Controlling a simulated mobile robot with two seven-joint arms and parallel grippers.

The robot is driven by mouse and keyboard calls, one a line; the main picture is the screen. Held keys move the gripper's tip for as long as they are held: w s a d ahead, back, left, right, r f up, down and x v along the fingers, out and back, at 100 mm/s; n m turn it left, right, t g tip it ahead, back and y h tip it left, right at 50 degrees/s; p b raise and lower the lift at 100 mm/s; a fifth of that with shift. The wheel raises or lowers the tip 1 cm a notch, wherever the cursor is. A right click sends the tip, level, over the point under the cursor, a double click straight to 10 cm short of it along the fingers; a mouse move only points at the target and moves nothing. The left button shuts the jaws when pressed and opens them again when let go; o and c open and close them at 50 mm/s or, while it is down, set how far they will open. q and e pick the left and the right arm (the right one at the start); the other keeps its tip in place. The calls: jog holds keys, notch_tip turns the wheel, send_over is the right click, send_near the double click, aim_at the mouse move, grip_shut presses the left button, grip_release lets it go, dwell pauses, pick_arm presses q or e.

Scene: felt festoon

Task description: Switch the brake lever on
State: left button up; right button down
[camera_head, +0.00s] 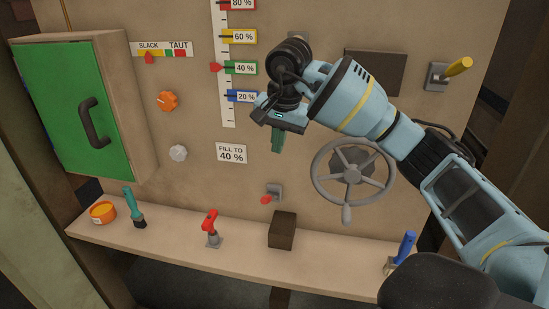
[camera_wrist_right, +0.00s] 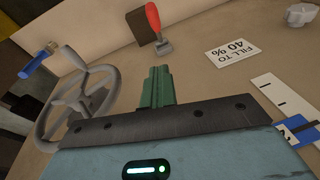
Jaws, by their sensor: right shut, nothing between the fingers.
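No label in view names the brake lever. A small lever with a red handle (camera_head: 267,199) on a grey wall mount sits low on the panel; its handle points down and left. It also shows at the top of the right wrist view (camera_wrist_right: 153,18). A yellow-handled lever (camera_head: 458,67) on a grey plate is at the upper right, handle tilted up and right. My right gripper (camera_head: 277,150) is shut and empty, its green fingers (camera_wrist_right: 157,82) pointing down in front of the panel, above and apart from the red-handled lever. My left gripper is not in view.
A spoked handwheel (camera_head: 327,192) is right of my right gripper. A brown block (camera_head: 283,230), a red-handled tool (camera_head: 211,221), a teal brush (camera_head: 131,203), an orange tin (camera_head: 102,211) and a blue-handled tool (camera_head: 405,246) are on the ledge. A green-doored cabinet (camera_head: 62,115) protrudes at left.

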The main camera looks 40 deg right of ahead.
send_over(270, 196)
jog(key=d, duration=0.2)
jog(key=s+x, duration=0.2)
jog(key=x, duration=0.6)
jog(key=f, duration=0.1)
jog(key=a+f, duration=0.1)
jog(key=shift+w+a+f+p, duration=0.3)
jog(key=shift+a+f, duration=0.05)
jog(key=shift+f, duration=0.05)
jog(key=shift+s+a+f, duration=0.15)
jog(key=shift+a+f, duration=0.25)
jog(key=shift+f, duration=0.2)
